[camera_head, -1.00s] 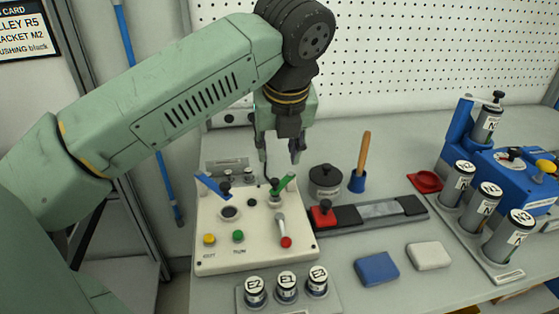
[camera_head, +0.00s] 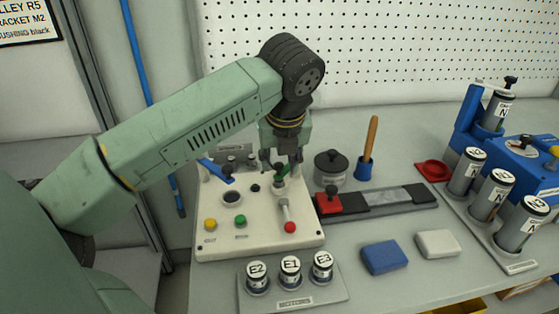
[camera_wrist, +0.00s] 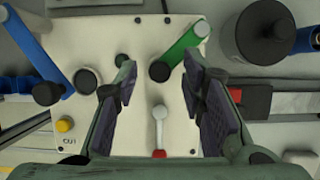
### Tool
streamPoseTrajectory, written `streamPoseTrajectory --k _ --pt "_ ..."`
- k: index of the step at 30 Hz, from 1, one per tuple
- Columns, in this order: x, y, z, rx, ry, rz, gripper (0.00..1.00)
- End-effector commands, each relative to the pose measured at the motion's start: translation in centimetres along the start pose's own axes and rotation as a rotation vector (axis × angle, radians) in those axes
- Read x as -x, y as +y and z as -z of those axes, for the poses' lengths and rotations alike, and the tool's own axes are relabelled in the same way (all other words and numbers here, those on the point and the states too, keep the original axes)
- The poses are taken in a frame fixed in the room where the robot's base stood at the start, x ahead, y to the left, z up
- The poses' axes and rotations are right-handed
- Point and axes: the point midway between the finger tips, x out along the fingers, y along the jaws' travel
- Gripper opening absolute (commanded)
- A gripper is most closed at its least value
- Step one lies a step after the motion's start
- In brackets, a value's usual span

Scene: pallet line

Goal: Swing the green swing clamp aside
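The green swing clamp (camera_wrist: 183,48) is a green bar with a black knob at its near end, on the white control panel (camera_head: 215,228). In the wrist view it slants up to the right, with its black knob between and beyond my fingertips. My gripper (camera_wrist: 163,78) is open around the knob's line of sight, and no contact shows. In the head view my gripper (camera_head: 281,165) is low over the clamp (camera_head: 280,181) and partly hides it. A blue swing clamp (camera_head: 216,170) lies at the panel's left; it also shows in the wrist view (camera_wrist: 35,50).
The panel carries yellow (camera_head: 210,224) and green (camera_head: 240,221) buttons and a red-tipped lever (camera_head: 289,227). A dark lidded pot (camera_head: 331,168) stands close on the right. Labelled cylinders (camera_head: 290,272) stand in front. Blue (camera_head: 384,257) and white (camera_head: 437,243) blocks lie front right.

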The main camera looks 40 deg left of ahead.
Motion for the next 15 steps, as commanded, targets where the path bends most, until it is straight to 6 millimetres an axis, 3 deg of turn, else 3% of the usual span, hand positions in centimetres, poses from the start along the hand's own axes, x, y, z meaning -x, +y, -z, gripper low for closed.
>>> streamPoseTrajectory --k 4,15 --pt "0.03 0.0 -0.01 0.0 0.0 0.0 0.36" --pt "0.04 0.01 0.0 0.0 0.0 0.0 0.12"
